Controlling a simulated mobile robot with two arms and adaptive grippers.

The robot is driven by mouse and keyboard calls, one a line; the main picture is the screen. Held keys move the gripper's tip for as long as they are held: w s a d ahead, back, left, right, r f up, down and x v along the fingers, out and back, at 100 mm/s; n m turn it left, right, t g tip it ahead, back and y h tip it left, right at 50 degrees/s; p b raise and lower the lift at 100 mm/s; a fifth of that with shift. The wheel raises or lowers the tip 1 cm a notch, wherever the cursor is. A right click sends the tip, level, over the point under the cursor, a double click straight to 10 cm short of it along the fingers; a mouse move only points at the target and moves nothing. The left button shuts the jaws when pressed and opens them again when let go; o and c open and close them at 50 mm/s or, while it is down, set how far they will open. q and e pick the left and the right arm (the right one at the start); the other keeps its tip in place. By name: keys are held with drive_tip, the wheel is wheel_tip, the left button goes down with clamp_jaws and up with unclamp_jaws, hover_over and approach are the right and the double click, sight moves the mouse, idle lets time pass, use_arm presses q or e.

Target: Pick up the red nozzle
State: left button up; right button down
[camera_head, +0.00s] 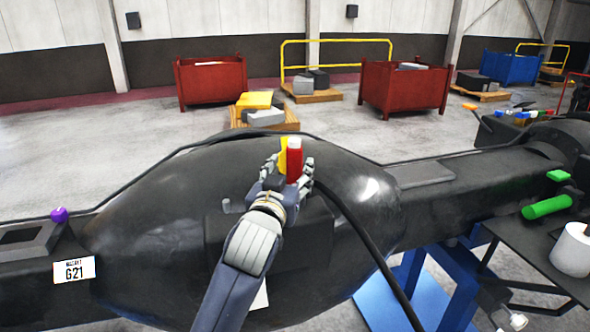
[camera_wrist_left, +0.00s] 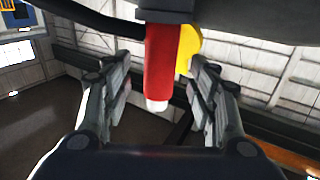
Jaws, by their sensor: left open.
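The red nozzle (camera_head: 295,164) has a white tip and stands upright on the large black casting (camera_head: 170,225). A yellow piece (camera_head: 283,155) is right beside it. My left gripper (camera_head: 286,170) is at the nozzle, its fingers spread to either side. In the left wrist view the red nozzle (camera_wrist_left: 161,62) lies between the two open fingers (camera_wrist_left: 162,95), with the yellow piece (camera_wrist_left: 188,48) next to it. I see gaps between the fingers and the nozzle there. The fingers partly hide the nozzle's base in the head view. My right gripper is not in view.
A black cable (camera_head: 350,225) runs over the casting just right of my left arm. A purple ball (camera_head: 59,214) sits at the left. A green cylinder (camera_head: 547,207) and a white roll (camera_head: 573,249) are on the right-hand shelf. Red bins stand far behind.

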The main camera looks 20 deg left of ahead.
sight(293, 166)
use_arm(q)
drive_tip(key=w+p, duration=0.1)
drive_tip(key=w, duration=0.2)
drive_tip(key=shift+w+a+p, duration=0.15)
drive_tip(key=shift+p, duration=0.25)
drive_tip(key=shift+w, duration=0.25)
drive_tip(key=shift+w+f, duration=0.1)
drive_tip(key=shift+w, duration=0.15)
drive_tip(key=shift+s, duration=0.1)
drive_tip(key=c, duration=1)
drive_tip(key=shift+c, duration=0.4)
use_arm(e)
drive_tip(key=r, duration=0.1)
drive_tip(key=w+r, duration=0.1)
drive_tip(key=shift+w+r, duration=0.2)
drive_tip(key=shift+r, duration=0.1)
